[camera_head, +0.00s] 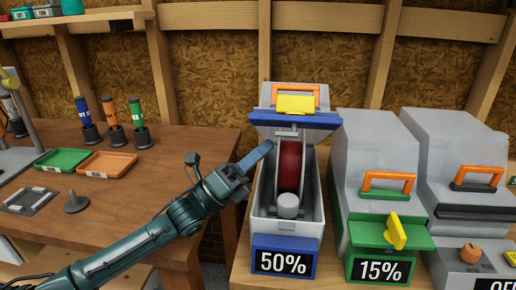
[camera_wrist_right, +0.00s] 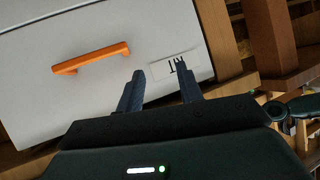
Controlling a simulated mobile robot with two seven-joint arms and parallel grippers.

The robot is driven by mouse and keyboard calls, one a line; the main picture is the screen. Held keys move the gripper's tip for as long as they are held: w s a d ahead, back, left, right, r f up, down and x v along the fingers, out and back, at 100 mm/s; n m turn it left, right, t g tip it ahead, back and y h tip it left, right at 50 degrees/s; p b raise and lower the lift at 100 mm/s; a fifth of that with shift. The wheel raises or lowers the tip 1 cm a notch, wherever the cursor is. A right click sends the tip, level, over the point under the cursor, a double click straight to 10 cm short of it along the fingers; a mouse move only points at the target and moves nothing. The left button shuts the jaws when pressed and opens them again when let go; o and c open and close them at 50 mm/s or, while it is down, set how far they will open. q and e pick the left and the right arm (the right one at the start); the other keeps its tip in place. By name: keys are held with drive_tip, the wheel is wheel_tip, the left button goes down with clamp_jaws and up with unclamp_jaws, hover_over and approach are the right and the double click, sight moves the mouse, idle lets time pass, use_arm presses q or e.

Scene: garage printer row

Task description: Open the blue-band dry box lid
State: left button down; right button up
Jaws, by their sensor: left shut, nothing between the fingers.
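The blue-band dry box (camera_head: 262,220) stands in the middle of the head view, with a "50%" plate on its front. Its lid (camera_head: 272,119) is raised and tilted back, showing the blue band, an orange handle and a yellow latch (camera_head: 297,105). Inside the open box are a red spool (camera_head: 290,166) and a white cylinder (camera_head: 288,205). My left gripper (camera_head: 266,147) is shut and empty at the box's upper left side, below the lid's left end; whether it touches is unclear. My right gripper (camera_wrist_right: 160,82) is open and empty in the wrist view, before a pale surface.
A green-band box (camera_head: 380,232) marked "15%" stands closed on the right, with a dark-band box (camera_head: 465,205) beyond it. Green (camera_head: 62,160) and orange (camera_head: 107,163) trays lie on the left bench. The wrist view shows an orange handle (camera_wrist_right: 91,58) on the pale surface.

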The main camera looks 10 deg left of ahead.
sight(294, 109)
use_arm(q)
drive_tip(key=p+x, duration=0.1)
drive_tip(key=x, duration=0.5)
drive_tip(key=shift+w+d, duration=0.15)
drive_tip(key=shift+d, duration=0.1)
use_arm(e)
drive_tip(key=shift+r, duration=0.25)
use_arm(q)
drive_tip(key=shift+r, duration=0.3)
use_arm(e)
drive_tip(key=shift+r, duration=0.1)
